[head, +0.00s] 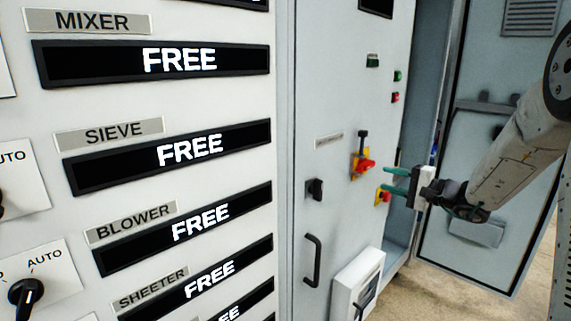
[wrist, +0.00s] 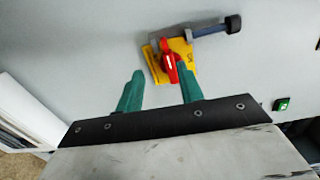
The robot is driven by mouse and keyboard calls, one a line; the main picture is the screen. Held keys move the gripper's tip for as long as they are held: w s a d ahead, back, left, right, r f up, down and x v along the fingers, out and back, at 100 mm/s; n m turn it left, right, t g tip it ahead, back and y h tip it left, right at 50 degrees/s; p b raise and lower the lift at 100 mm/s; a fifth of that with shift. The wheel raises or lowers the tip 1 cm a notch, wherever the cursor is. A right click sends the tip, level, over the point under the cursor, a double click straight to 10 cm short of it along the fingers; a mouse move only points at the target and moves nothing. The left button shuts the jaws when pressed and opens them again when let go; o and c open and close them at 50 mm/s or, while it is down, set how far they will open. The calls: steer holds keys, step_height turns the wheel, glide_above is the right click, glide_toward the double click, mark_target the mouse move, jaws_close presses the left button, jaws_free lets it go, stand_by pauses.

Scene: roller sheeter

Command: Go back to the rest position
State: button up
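My gripper (head: 397,181) is at the right of the head view, in front of the grey cabinet door (head: 338,100). Its two green fingers are apart with nothing between them; they also show spread in the wrist view (wrist: 160,92). A red rotary handle on a yellow plate (head: 362,165) is on the door, just left of the fingertips in the head view. In the wrist view the red handle (wrist: 171,66) lies beyond the fingertips. A dark bar-shaped piece (wrist: 205,30) is at the plate. I cannot tell whether the fingers touch anything.
A red button on a yellow base (head: 383,195) sits by the fingers. A black door handle (head: 312,260) and a white box (head: 356,285) are lower down. A panel with several "FREE" displays (head: 180,60) fills the left. An open cabinet door (head: 480,200) stands behind my arm.

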steer(key=s+a+f+n+g+h, duration=0.15)
steer(key=s+a+g, duration=0.25)
steer(key=s, duration=0.4)
steer(key=s+a+f+n+g, duration=0.15)
steer(key=s+a+g, duration=0.25)
steer(key=s, duration=0.4)
steer(key=s+a+n+g+h, duration=0.1)
steer(key=s+a+n+g, duration=0.1)
steer(key=s+a+g, duration=0.35)
steer(key=s+d+r+n+t+h, duration=0.1)
steer(key=s+h, duration=0.3)
steer(key=s, duration=0.6)
steer(key=s+d+r+n+h, duration=0.2)
steer(key=s+n+h, duration=0.2)
steer(key=s, duration=0.7)
steer(key=shift+d+r+n+t+h, duration=0.2)
steer(key=shift+r+n+t+h, duration=0.15)
steer(key=shift+h, duration=0.2)
